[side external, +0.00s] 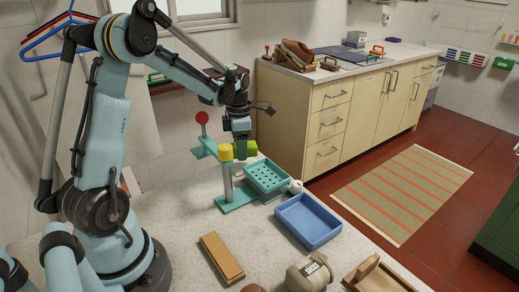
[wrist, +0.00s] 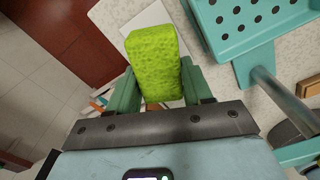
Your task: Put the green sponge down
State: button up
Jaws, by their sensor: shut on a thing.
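In the wrist view the lime-green, textured sponge (wrist: 152,52) stands out between the two green fingers of my gripper (wrist: 158,86). The teal rack with a perforated tray (side external: 268,178) is just below and right of the sponge in the side view. In the wrist view this perforated tray (wrist: 248,18) is at the upper right, apart from the sponge. The tray looks empty.
A blue tray (side external: 307,219) lies to the right of the rack.

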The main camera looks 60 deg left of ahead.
jog(key=shift+f, duration=1.85)
jog(key=shift+f, duration=0.1)
jog(key=o, duration=1.2)
notch_tip(320, 180, up, 12)
jog(key=shift+r, duration=0.15)
jog(key=shift+d, duration=0.1)
